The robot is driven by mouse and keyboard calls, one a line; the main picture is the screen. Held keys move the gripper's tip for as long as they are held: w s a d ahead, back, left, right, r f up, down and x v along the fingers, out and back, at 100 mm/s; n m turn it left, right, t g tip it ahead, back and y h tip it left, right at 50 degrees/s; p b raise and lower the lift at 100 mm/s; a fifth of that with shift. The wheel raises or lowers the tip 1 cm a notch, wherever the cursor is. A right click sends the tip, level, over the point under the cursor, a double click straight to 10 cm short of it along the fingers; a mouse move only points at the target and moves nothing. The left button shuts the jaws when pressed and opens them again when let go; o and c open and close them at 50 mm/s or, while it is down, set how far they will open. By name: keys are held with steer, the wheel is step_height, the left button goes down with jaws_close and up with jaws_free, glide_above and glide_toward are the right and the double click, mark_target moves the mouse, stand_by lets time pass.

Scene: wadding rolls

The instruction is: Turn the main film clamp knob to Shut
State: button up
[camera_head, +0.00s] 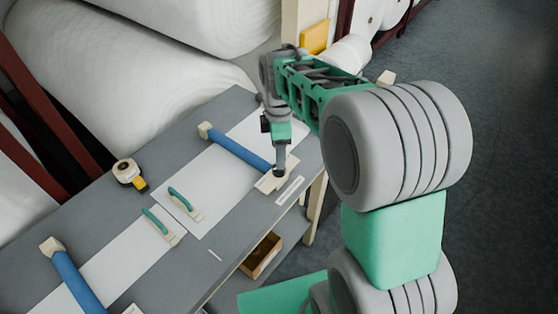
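My gripper (279,171) points straight down over the right end of the upper blue bar (238,148). Its dark fingertips are at or just above a cream end block (266,186). A knob on this block is not clearly visible; the fingertips cover the spot. I cannot tell if the fingers touch it, or if they are open or shut. A small white label strip (291,190) lies beside the block, its lettering too small to read. Another cream block (205,130) holds the bar's far end.
The grey bench (215,105) also holds a tape measure (129,173), two green-handled tools (184,202) and a second blue bar (78,284). Large white wadding rolls (110,70) lie behind it. An open box (261,256) sits on a lower shelf. The floor at right is clear.

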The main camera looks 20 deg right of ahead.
step_height(320, 180, down, 6)
steer(key=shift+f+p, duration=0.1)
steer(key=shift+p, duration=0.4)
steer(key=shift+c, duration=0.6)
jaws_close()
